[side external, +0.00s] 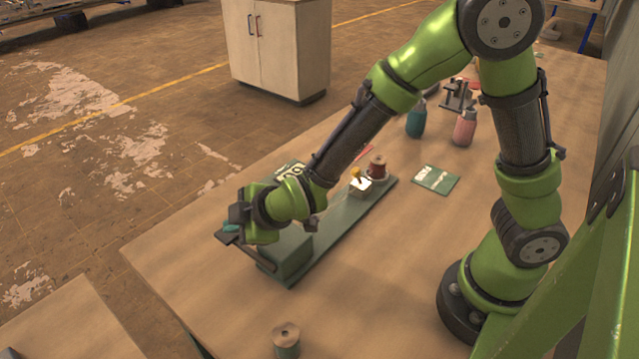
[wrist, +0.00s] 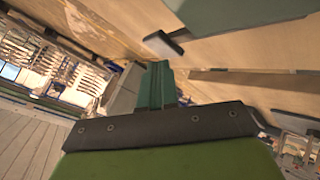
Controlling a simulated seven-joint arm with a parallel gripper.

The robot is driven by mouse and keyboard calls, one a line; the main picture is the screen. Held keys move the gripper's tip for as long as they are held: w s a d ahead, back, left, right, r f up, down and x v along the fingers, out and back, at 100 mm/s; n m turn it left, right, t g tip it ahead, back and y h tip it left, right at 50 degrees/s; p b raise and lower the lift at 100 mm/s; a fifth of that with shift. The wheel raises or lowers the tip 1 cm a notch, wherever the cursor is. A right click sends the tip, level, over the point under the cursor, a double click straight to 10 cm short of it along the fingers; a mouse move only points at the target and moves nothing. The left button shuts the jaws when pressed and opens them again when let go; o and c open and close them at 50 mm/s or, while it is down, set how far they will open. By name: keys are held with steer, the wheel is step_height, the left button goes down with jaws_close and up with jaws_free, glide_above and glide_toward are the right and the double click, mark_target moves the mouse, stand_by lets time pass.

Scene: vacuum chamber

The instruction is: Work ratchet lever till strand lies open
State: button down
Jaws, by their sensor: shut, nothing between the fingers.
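A long dark green bench fixture (side external: 334,228) lies diagonally on the table, with a green box (side external: 288,256) at its near end. A dark lever (side external: 256,257) sticks out to the left from beside that box. My gripper (side external: 230,229) is at the lever's outer end; the fingers look shut and hold nothing. I cannot tell whether they touch the lever. In the wrist view the green fingers (wrist: 156,84) are together. A red-brown spool (side external: 377,168) and a pale block with a yellow piece (side external: 357,174) stand at the fixture's far end. The strand cannot be made out; my arm covers the fixture's middle.
A green spool (side external: 287,339) stands near the front. A teal bottle (side external: 416,119), a pink bottle (side external: 464,128) and a green card (side external: 436,180) are at the back right. The table's left edge (side external: 165,290) is close to my gripper.

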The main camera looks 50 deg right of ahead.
step_height(320, 180, up, 5)
steer(key=shift+s, duration=0.1)
stand_by(0.5)
stand_by(0.5)
